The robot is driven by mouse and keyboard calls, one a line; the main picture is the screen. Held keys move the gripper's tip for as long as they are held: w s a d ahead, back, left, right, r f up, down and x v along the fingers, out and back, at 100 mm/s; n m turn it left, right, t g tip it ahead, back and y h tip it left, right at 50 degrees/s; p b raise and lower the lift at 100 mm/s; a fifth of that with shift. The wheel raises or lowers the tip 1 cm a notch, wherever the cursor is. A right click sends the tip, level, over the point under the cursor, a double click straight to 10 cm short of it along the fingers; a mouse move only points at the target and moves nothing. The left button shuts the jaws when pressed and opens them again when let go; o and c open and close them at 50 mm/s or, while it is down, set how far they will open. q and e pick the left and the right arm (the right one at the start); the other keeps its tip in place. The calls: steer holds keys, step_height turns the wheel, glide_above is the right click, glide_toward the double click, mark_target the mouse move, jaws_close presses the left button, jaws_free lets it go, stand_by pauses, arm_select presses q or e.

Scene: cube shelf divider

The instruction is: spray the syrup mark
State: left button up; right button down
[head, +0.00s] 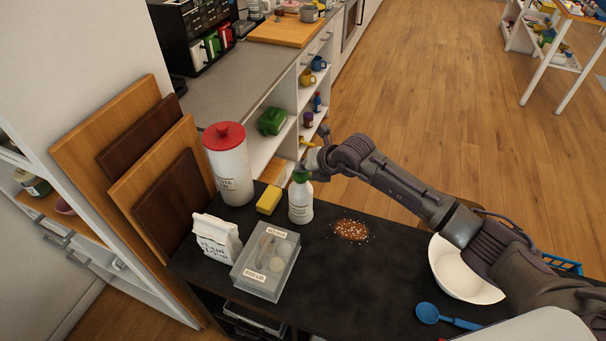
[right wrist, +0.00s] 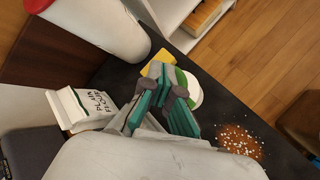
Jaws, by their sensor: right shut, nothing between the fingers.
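The white spray bottle (head: 300,203) with a green top stands upright on the dark counter. It also shows, partly hidden behind the fingers, in the right wrist view (right wrist: 194,92). The syrup mark (head: 351,230) is a brown patch with white specks, to the right of the bottle; it also shows in the right wrist view (right wrist: 241,142). My right gripper (head: 311,160) is at the bottle's top, shut with nothing held. Its teal-padded fingers (right wrist: 166,84) overlap the bottle in the wrist view; I cannot tell whether they touch it. My left gripper is out of view.
A yellow sponge (head: 269,199), a red-lidded canister (head: 228,170), a flour bag (head: 216,239) and a clear-lidded box (head: 266,262) crowd the left. A white bowl (head: 462,272) and blue spoon (head: 445,317) lie right. The counter around the mark is clear.

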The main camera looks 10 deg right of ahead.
mark_target(302, 174)
steer(key=shift+f, duration=0.1)
steer(key=shift+f+b, duration=0.4)
steer(key=shift+b, duration=0.05)
steer(key=shift+s, duration=0.1)
stand_by(0.3)
steer(key=shift+r, duration=0.3)
steer(key=shift+r+p, duration=2.4)
steer(key=shift+r, duration=0.75)
steer(key=shift+f, duration=0.1)
